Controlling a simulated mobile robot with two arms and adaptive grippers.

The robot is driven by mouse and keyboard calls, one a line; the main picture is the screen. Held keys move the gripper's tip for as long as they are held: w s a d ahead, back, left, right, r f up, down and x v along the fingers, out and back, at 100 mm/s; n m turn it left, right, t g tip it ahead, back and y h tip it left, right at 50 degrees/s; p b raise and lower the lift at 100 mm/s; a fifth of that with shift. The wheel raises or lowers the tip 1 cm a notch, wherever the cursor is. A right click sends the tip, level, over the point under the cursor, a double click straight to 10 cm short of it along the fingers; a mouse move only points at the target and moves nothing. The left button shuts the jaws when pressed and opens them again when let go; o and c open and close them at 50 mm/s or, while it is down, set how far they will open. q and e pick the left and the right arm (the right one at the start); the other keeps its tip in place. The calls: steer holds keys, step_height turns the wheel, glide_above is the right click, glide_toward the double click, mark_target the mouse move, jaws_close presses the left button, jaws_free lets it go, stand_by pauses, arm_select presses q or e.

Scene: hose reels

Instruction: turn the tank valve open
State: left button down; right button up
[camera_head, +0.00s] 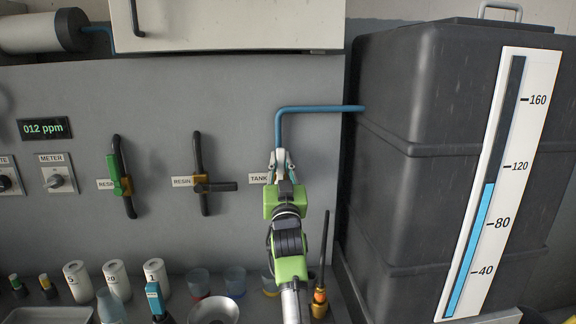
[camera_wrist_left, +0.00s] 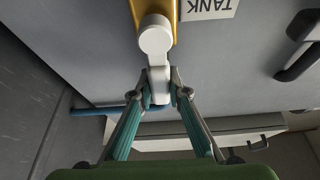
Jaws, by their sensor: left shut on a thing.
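The tank valve has a white lever with a round hub (camera_wrist_left: 155,40) on a brass body (camera_wrist_left: 134,12), beside the TANK label (camera_head: 258,178). My left gripper (camera_wrist_left: 158,92) is shut on the lever's end, one finger on each side. In the head view, the left gripper (camera_head: 281,162) reaches up to the wall below the blue pipe (camera_head: 279,125), and the arm hides most of the valve. The lever points up along the wall toward the pipe. My right gripper is not in view.
The dark tank (camera_head: 430,130) stands at the right; its gauge (camera_head: 483,215) reads a little above 100. Two RESIN valves (camera_head: 122,185) (camera_head: 202,187) are left of the arm. A display (camera_head: 44,128) reads 012 ppm. Cups and bottles stand on the bench below.

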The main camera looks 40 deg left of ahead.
arm_select(q)
steer(key=shift+s+a+f+n, duration=0.1)
steer(key=shift+n, duration=0.3)
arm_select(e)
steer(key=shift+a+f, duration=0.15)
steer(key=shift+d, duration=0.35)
arm_select(q)
steer(key=c, duration=1.9)
jaws_free()
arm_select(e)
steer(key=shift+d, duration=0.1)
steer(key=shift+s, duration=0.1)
arm_select(q)
step_height(320, 180, up, 10)
steer(key=shift+r, duration=0.1)
